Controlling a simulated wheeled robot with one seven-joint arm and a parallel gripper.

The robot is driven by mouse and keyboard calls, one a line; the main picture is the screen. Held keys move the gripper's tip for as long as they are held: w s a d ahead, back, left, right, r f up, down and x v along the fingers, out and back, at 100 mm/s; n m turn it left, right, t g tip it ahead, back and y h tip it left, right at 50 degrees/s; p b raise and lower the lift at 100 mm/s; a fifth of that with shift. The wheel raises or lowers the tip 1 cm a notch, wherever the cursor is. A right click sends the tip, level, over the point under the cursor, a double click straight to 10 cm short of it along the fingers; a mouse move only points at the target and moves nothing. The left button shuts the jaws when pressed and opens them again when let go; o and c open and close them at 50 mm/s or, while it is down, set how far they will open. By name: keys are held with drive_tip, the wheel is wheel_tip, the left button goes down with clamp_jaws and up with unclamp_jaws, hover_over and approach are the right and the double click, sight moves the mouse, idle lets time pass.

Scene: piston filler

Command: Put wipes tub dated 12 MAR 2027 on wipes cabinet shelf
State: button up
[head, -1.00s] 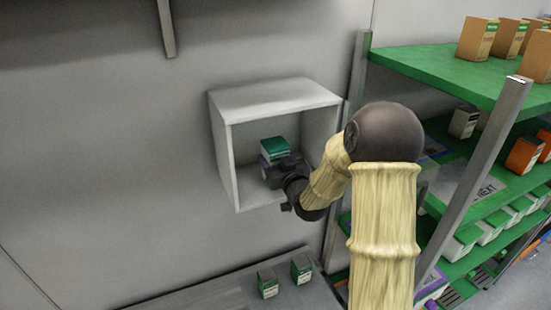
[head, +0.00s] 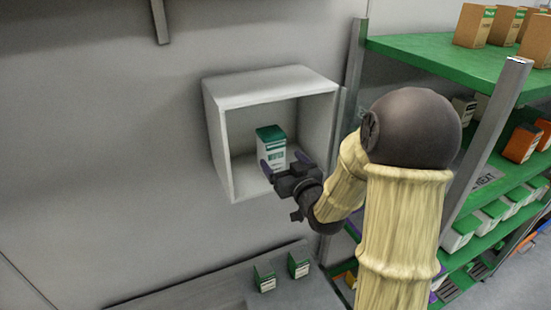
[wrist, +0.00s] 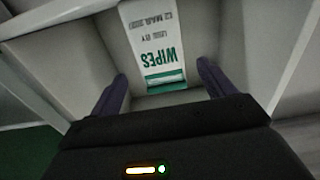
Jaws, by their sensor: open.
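The white wipes tub with a green top (head: 272,150) stands upright on the floor of the white open-fronted wall cabinet (head: 213,140). In the wrist view the tub (wrist: 155,45) appears upside down, with "WIPES" and a use-by line that seems to read 12 MAR 2027. My gripper (head: 284,165) is at the cabinet's front opening, just in front of the tub. In the wrist view its dark fingers (wrist: 162,72) are spread wide with nothing held between them. My gripper hides the tub's lower right part in the head view.
Two small green-and-white boxes (head: 265,280) (head: 299,265) stand on the grey surface below the cabinet. A green shelving rack (head: 430,60) with several cartons stands at the right, close to my arm. The wall left of the cabinet is bare.

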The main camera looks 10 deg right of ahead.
drive_tip(key=s, duration=0.4)
drive_tip(key=shift+s+d+b, duration=0.1)
drive_tip(key=shift+d+b, duration=0.3)
drive_tip(key=s+f+m+g+h, duration=0.1)
drive_tip(key=s+f+g+h, duration=0.2)
drive_tip(key=s+f+g, duration=0.35)
drive_tip(key=s+a+f+g, duration=0.1)
drive_tip(key=s+f+g, duration=0.2)
drive_tip(key=s, duration=0.3)
drive_tip(key=s+a+f+m+g, duration=0.1)
drive_tip(key=s+f+g, duration=0.2)
drive_tip(key=s+g, duration=0.2)
drive_tip(key=shift+s+a+f, duration=0.25)
drive_tip(key=shift+s+f, duration=0.15)
drive_tip(key=shift+s, duration=0.1)
drive_tip(key=shift+g, duration=0.25)
